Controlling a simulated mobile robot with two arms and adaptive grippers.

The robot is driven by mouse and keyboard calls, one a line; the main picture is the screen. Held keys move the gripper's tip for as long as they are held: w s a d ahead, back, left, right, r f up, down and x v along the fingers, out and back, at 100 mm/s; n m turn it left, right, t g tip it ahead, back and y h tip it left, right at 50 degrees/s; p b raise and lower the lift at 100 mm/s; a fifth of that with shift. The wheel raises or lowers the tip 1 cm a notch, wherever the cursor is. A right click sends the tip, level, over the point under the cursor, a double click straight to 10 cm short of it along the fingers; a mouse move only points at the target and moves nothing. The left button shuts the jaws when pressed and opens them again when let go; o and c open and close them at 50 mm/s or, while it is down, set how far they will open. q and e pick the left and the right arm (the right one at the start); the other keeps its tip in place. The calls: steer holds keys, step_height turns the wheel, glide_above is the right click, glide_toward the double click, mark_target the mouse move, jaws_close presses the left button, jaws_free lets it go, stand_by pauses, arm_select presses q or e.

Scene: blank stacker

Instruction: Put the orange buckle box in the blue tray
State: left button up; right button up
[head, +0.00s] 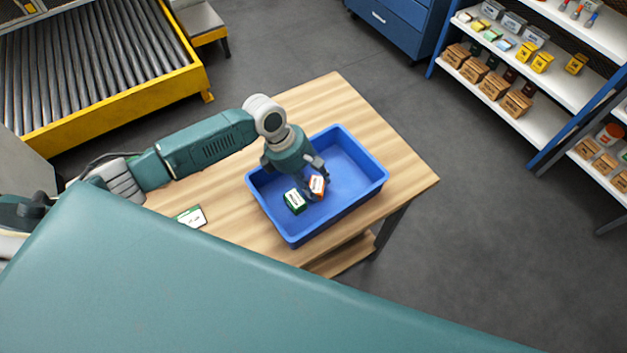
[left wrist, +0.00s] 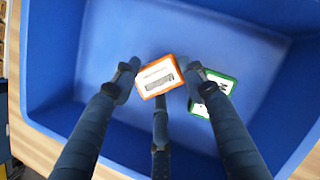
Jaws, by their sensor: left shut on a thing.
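The orange buckle box (head: 317,186) has a white label on its face. My left gripper (head: 312,184) is over the blue tray (head: 366,187) and shut on the box. In the left wrist view the orange box (left wrist: 158,76) sits between the fingertips of the left gripper (left wrist: 160,80), with the tray (left wrist: 60,60) around and beneath. I cannot tell whether the box touches the tray floor. A green box with a white label (head: 295,201) lies in the tray beside it, and it also shows in the left wrist view (left wrist: 222,84). My right gripper is not in view.
The tray stands on a wooden table (head: 330,95). A green and white card-like item (head: 191,216) lies on the table left of the tray. A roller conveyor (head: 90,70), a blue cabinet (head: 395,22) and stocked shelves (head: 540,85) stand beyond the table.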

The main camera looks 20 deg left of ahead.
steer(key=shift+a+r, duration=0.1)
arm_select(q)
steer(key=o, duration=1.2)
steer(key=shift+o, duration=0.4)
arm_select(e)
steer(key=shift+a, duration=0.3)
arm_select(q)
steer(key=b+v, duration=0.1)
steer(key=v, duration=1.1)
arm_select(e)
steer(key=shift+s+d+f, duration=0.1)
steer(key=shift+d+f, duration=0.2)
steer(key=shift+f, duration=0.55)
